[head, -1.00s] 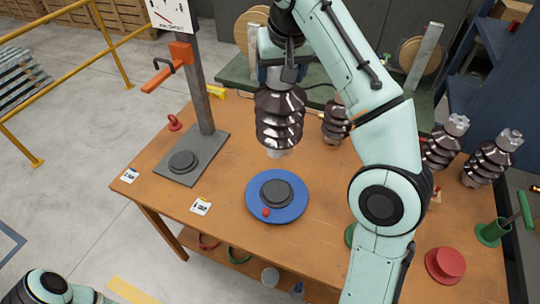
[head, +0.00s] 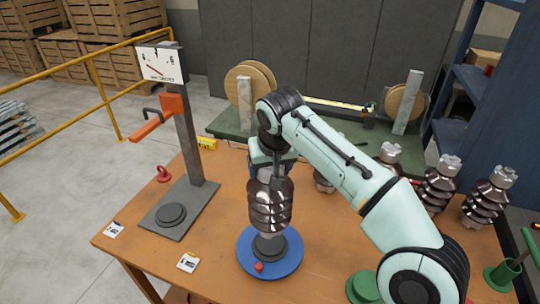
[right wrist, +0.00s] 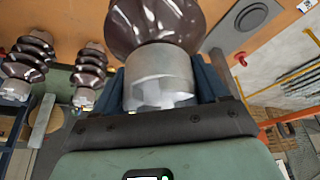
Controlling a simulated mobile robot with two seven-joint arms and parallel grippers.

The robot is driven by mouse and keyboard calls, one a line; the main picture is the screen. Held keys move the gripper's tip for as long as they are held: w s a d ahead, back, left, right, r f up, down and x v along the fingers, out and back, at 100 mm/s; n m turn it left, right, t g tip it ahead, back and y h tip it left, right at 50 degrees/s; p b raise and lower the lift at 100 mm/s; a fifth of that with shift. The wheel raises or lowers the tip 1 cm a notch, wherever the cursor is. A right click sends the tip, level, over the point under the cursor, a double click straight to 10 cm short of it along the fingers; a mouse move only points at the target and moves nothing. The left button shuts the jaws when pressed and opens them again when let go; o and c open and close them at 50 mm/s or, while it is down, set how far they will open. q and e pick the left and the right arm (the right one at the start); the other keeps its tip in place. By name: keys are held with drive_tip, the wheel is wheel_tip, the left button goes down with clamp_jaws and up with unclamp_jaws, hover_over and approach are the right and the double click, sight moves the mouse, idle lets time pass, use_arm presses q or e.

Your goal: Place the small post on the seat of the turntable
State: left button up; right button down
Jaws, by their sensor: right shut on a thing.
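My right gripper (head: 270,172) is shut on the metal cap of a small post (head: 270,207), brown and ribbed, and holds it upright. The post also shows in the right wrist view (right wrist: 160,75), its cap between the fingers. Its lower end is right over the dark round seat (head: 270,247) of the blue turntable (head: 288,268). I cannot tell whether it touches the seat. A red knob (head: 259,267) sits on the turntable's front side. My left gripper is out of view.
A gauge stand (head: 187,150) with an orange arm rises from a grey base at the left. Several more ribbed posts (head: 438,184) stand at the right. Green fixtures (head: 365,287) are at the front right. Labels (head: 188,262) lie on the wooden table's front left.

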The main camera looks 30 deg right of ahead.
sight(269, 190)
drive_tip(key=shift+w+f, duration=0.1)
drive_tip(key=shift+f, duration=0.7)
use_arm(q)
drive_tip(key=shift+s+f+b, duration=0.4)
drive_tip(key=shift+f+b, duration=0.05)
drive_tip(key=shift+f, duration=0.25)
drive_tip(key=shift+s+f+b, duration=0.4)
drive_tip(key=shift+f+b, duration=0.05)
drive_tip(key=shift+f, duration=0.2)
use_arm(e)
drive_tip(key=shift+f, duration=2.35)
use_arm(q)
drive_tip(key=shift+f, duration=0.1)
use_arm(e)
drive_tip(key=shift+f, duration=0.2)
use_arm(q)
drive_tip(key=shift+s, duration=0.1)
use_arm(e)
unclamp_jaws()
drive_tip(key=shift+f, duration=0.25)
drive_tip(key=p+v, duration=0.2)
drive_tip(key=v, duration=1)
drive_tip(key=shift+a+r, duration=0.1)
drive_tip(key=shift+r, duration=0.05)
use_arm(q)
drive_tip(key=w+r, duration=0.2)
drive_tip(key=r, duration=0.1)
